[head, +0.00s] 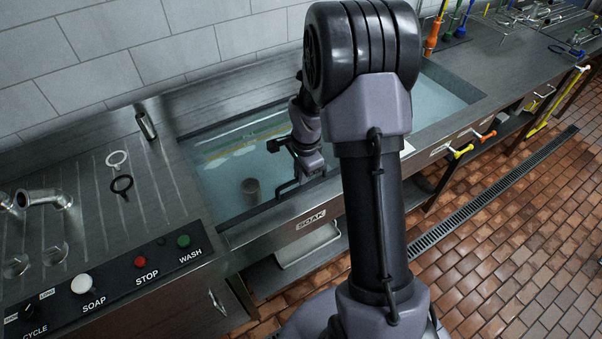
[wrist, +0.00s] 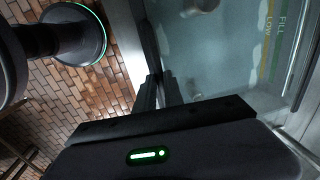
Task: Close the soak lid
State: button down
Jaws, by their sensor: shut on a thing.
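The soak basin (head: 312,222), labelled SOAK on its front, holds pale blue water. A clear lid over it cannot be told apart from the water surface. A dark handle-like bar (head: 283,189) shows just inside the basin's front edge. My gripper (head: 299,179) is low at this edge with its jaws shut on the bar; the contact itself is small and dark. In the wrist view, my gripper's fingers (wrist: 159,90) are close together at the edge between basin and floor. A round object (head: 250,187) shows in the basin.
The control panel (head: 115,272) with several buttons and the ribbed drainboard (head: 85,190) are left of the basin. FILL and LOW marks (wrist: 275,35) show inside the basin. A second water basin (head: 445,92) lies right.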

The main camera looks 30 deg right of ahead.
aim_at(301, 189)
jog(key=f+b, duration=0.3)
jog(key=f, duration=0.1)
jog(key=shift+s, duration=0.3)
jog(key=shift+s+r, duration=0.1)
jog(key=shift+r, duration=0.05)
jog(key=c, duration=1.5)
grip_release()
jog(key=shift+o, duration=0.2)
jog(key=shift+r, duration=0.1)
jog(key=shift+r, duration=0.35)
notch_tip(301, 189, up, 16)
jog(key=s+p, duration=0.2)
jog(key=p, duration=0.2)
jog(key=shift+r, duration=0.25)
